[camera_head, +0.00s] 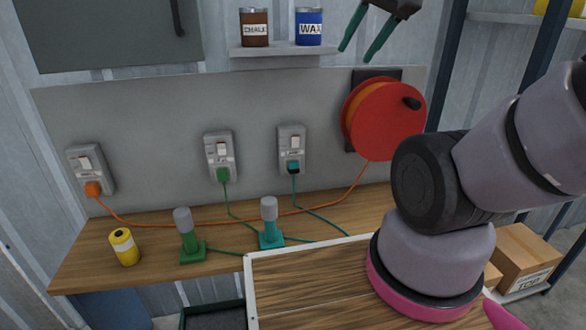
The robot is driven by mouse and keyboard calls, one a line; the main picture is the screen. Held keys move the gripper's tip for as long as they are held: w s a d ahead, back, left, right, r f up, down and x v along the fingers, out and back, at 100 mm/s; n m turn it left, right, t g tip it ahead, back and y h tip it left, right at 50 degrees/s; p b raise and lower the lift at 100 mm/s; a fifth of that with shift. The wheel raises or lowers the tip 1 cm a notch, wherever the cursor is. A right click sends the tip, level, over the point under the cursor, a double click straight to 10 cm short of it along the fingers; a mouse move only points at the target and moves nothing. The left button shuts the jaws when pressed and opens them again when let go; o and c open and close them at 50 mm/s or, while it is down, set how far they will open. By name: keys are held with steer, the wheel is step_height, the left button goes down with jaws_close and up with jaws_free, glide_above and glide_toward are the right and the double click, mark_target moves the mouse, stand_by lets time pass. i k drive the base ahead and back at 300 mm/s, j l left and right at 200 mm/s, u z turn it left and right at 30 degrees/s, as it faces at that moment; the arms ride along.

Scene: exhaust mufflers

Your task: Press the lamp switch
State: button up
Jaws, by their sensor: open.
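Three grey wall sockets, each with a white rocker switch, are on the grey panel. The left switch (85,163) is above an orange plug (93,189). The middle switch (222,149) is above a green plug (223,174). The right switch (294,143) is above a teal plug (293,168). A green lamp (190,243) and a teal lamp (270,228), both with grey heads, stand upright on the bench. Green and teal cords run down from the matching plugs. My gripper (355,54) is open and empty at the top, its two green fingers apart, above and right of the switches.
An orange cord crosses the bench to a red cable reel (385,122). A yellow can (124,246) stands left on the wooden bench (82,262). CHALK (254,29) and WAX (309,28) tins sit on a shelf. Boxes (525,262) are at right.

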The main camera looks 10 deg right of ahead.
mark_target(295, 138)
steer(key=i+j, duration=0.1)
steer(key=j, duration=0.7)
steer(key=i+j, duration=0.15)
steer(key=j, duration=0.25)
